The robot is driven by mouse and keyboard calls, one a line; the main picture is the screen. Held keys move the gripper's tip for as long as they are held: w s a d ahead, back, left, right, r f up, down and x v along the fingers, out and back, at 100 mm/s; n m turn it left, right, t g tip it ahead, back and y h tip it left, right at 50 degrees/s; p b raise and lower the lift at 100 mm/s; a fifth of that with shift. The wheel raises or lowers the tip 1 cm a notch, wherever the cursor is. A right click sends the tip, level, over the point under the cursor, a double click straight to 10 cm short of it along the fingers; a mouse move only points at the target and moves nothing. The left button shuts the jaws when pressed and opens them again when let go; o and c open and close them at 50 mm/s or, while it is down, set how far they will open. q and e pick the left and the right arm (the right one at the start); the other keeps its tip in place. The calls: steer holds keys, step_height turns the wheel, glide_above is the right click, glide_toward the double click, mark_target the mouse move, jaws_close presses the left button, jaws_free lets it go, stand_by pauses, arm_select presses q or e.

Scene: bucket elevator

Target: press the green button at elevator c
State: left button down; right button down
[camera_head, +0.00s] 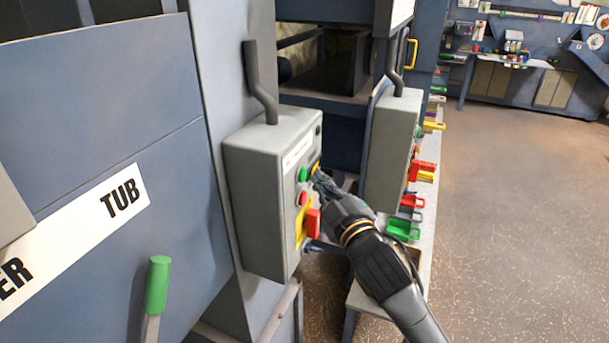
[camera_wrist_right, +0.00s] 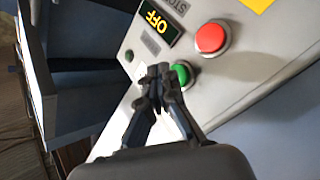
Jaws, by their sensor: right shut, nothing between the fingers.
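The green button (camera_head: 303,174) sits on the front of a grey control box (camera_head: 255,165), above a red button (camera_head: 303,198). In the right wrist view the green button (camera_wrist_right: 182,74) is just right of my shut fingertips, beside the red button (camera_wrist_right: 211,38). My right gripper (camera_head: 318,178) is shut and empty, its tips close to the green button; in the wrist view the shut fingers (camera_wrist_right: 160,75) partly overlap the button's left edge. I cannot tell whether they touch it. My left gripper is not in view. No letter naming the elevator is readable.
A red switch (camera_head: 313,222) on a yellow plate sits low on the box. A dark OFF display (camera_wrist_right: 157,23) is on the panel. A second grey box (camera_head: 388,150) stands to the right, near a bench with coloured bins (camera_head: 404,228). A green-handled lever (camera_head: 157,285) stands front left. The floor at right is clear.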

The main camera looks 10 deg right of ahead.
steer(key=shift+a, duration=0.15)
stand_by(0.7)
steer(key=shift+w+a, duration=0.2)
steer(key=shift+a, duration=0.05)
steer(key=shift+w+a+p, duration=0.3)
steer(key=shift+a, duration=0.1)
stand_by(0.8)
stand_by(0.4)
steer(key=shift+s+d+p, duration=0.35)
steer(key=shift+s+d, duration=0.2)
steer(key=shift+d, duration=0.15)
steer(key=s+d, duration=0.1)
steer(key=d, duration=0.1)
steer(key=s+d+p, duration=0.1)
steer(key=d, duration=0.1)
steer(key=shift+s+d, duration=0.1)
steer(key=shift+s, duration=0.25)
